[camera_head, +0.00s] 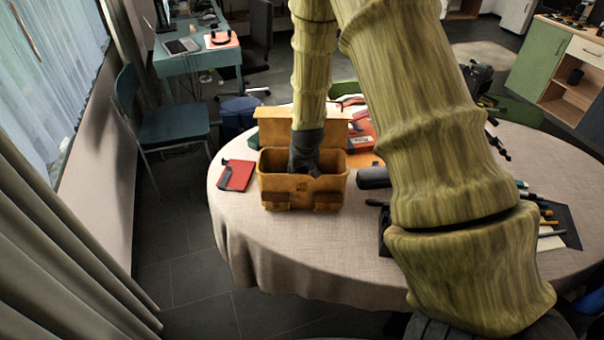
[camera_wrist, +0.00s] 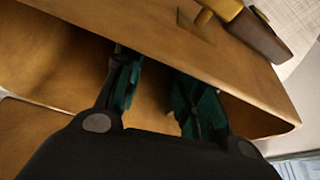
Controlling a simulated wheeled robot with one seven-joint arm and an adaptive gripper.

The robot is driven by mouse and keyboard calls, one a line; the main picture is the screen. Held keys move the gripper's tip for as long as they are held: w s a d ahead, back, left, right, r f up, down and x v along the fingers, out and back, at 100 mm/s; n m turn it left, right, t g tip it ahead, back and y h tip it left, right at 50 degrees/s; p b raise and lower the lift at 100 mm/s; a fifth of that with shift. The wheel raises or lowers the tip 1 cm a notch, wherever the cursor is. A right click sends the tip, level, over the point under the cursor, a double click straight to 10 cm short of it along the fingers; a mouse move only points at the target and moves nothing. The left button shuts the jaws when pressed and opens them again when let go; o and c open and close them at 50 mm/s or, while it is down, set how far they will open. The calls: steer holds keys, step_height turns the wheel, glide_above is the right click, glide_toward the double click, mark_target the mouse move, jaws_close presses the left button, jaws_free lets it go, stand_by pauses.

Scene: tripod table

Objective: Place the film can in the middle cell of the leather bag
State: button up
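The tan leather bag (camera_head: 273,182) stands upright on the round table with its lid raised behind it. My gripper (camera_head: 305,164) points down into the bag's opening near its middle, and the front wall hides its fingertips. In the wrist view, the two dark green finger pads of my gripper (camera_wrist: 157,96) are apart, with only brown leather visible between them. The bag's wall (camera_wrist: 190,38) runs close past the fingers. Which cell the fingers are in cannot be told. The film can is not visible in either view.
A red notebook (camera_head: 236,175) lies left of the bag, and a dark cylindrical object (camera_head: 373,178) lies to its right. Pens on a dark mat (camera_head: 567,222) are at the right. The cloth-covered table (camera_head: 270,240) is clear in front of the bag.

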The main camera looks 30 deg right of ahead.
steer(key=b+v, duration=0.1)
steer(key=v, duration=0.9)
steer(key=shift+f, duration=0.15)
stand_by(1.0)
